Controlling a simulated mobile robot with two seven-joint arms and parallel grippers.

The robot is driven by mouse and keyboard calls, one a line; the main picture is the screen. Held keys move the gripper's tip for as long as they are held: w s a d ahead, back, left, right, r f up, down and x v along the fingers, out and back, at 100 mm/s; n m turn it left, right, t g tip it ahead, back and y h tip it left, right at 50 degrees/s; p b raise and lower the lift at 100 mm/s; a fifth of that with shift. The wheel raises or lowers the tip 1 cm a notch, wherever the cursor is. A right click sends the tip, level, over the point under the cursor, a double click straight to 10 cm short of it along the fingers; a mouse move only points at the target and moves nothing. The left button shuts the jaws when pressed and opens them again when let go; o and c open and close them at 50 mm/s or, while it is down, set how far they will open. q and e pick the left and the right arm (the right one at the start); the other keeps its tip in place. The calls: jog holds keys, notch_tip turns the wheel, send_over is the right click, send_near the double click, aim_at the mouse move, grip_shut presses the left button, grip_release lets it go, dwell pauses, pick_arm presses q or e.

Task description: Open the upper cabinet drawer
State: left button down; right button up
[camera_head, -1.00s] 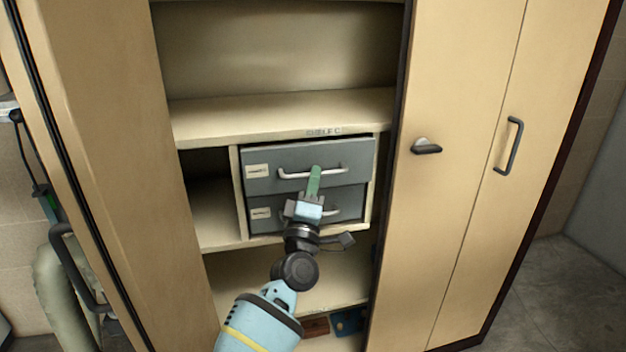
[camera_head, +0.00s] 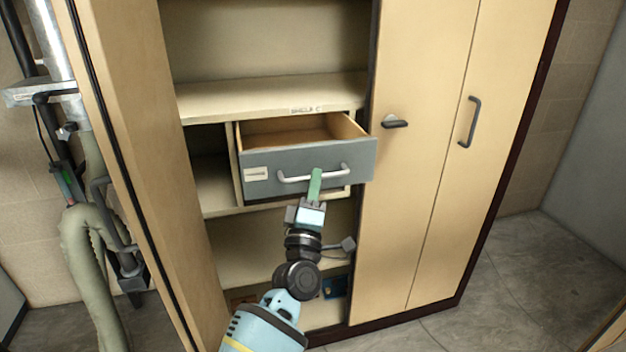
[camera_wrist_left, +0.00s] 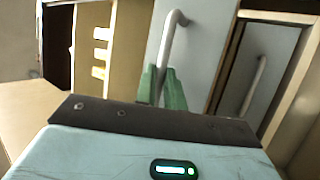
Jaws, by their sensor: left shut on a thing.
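The upper drawer (camera_head: 262,157) of the cabinet has a grey front with a label at its left. It stands pulled out, and its empty-looking wooden inside shows from above. My left gripper (camera_head: 315,182) is shut on the drawer's light metal handle (camera_head: 294,179), a little right of the handle's middle. In the left wrist view the green fingers (camera_wrist_left: 161,88) sit on either side of the handle bar (camera_wrist_left: 167,42). The lower drawer's handle (camera_wrist_left: 254,84) also shows there, and that drawer is mostly hidden in the head view. My right gripper is not in view.
The tan cabinet's closed right doors (camera_head: 425,150) carry a dark latch (camera_head: 395,124) and a dark handle (camera_head: 470,122). An open door leaf (camera_head: 150,150) stands at the left. Pipes and a hose (camera_head: 85,250) run along the left wall. Floor is clear at the right.

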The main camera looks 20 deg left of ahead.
pick_arm(q)
jog(key=shift+s+d, duration=0.15)
jog(key=shift+s, duration=0.05)
jog(key=c, duration=1.5)
grip_release()
jog(key=v, duration=0.7)
jog(key=shift+s+f+b, duration=0.2)
jog(key=shift+s+b, duration=0.1)
jog(key=shift+s, duration=0.05)
